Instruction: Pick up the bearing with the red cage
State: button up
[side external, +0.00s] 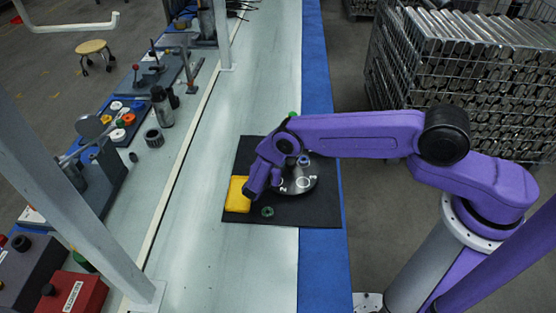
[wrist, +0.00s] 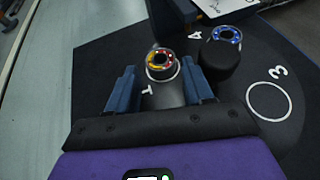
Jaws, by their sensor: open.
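A bearing with red and yellow showing in its ring (wrist: 160,68) sits on a dark round post in the wrist view, beside a white mark like a 1. My gripper (wrist: 159,76) is open, with one finger on each side of this post and bearing. I cannot tell whether the fingers touch it. In the side external view my gripper (side external: 252,187) is low over the round plate's left side and hides this bearing.
A bearing with blue (wrist: 226,35) sits on the neighbouring post by mark 4. Spot 3 (wrist: 268,119) is an empty white circle. A yellow block (side external: 237,195) and a green ring (side external: 267,212) lie on the black mat (side external: 310,215) near the round plate (side external: 306,188).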

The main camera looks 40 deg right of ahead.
jog(key=shift+x, duration=0.95)
jog(key=shift+s+d, duration=0.1)
jog(key=shift+d, duration=0.05)
jog(key=c, duration=0.8)
jog(key=shift+c, duration=0.2)
